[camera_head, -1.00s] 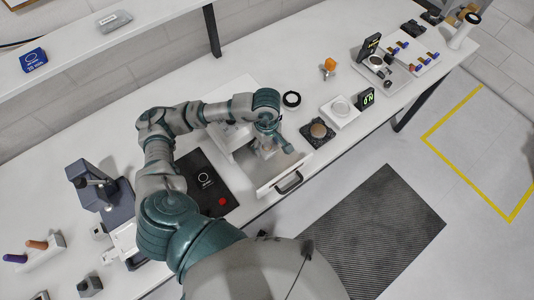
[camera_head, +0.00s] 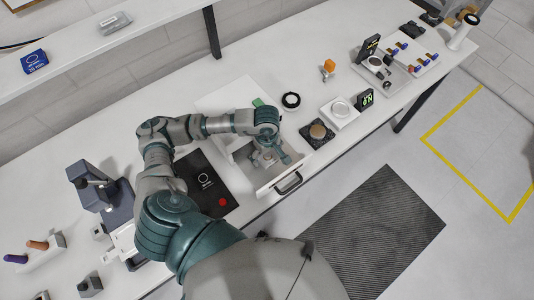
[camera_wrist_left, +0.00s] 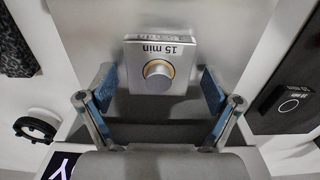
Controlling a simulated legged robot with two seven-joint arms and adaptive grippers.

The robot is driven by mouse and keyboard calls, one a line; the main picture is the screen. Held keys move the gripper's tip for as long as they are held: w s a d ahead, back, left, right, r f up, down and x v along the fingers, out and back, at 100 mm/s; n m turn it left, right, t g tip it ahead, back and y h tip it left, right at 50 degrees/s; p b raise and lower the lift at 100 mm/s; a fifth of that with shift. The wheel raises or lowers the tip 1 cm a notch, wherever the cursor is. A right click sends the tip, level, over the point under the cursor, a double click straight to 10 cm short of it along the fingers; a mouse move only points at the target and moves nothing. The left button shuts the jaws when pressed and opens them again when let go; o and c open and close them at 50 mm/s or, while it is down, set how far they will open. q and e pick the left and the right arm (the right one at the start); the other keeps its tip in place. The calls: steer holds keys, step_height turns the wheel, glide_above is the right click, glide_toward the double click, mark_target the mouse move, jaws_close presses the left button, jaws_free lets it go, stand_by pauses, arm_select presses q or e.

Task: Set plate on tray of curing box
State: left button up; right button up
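The white curing box (camera_head: 225,98) stands on the bench with its tray (camera_head: 262,180) drawn out toward me like a drawer, with a dark handle (camera_head: 288,183) on its front. My left gripper (camera_head: 268,158) is over the tray. In the left wrist view, the gripper (camera_wrist_left: 155,100) has its two blue-padded fingers apart. A small grey block (camera_wrist_left: 160,62) marked "15 min", with an orange-ringed round knob, sits between and beyond them, with gaps on both sides. I cannot tell which thing is the plate. My right gripper is not in view.
A black mat (camera_head: 207,180) with a red button lies left of the tray. A black ring (camera_head: 291,100), a brown disc on a black stand (camera_head: 317,132) and a white fixture (camera_head: 340,111) stand to the right. A blue-grey device (camera_head: 98,190) is at the far left.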

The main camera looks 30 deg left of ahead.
arm_select(q)
steer(key=shift+d, duration=0.15)
steer(key=shift+r, duration=0.25)
step_height(320, 180, up, 12)
steer(key=shift+b, duration=0.45)
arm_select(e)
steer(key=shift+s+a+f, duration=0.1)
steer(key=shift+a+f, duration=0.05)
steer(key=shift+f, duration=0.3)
arm_select(q)
steer(key=shift+f, duration=0.15)
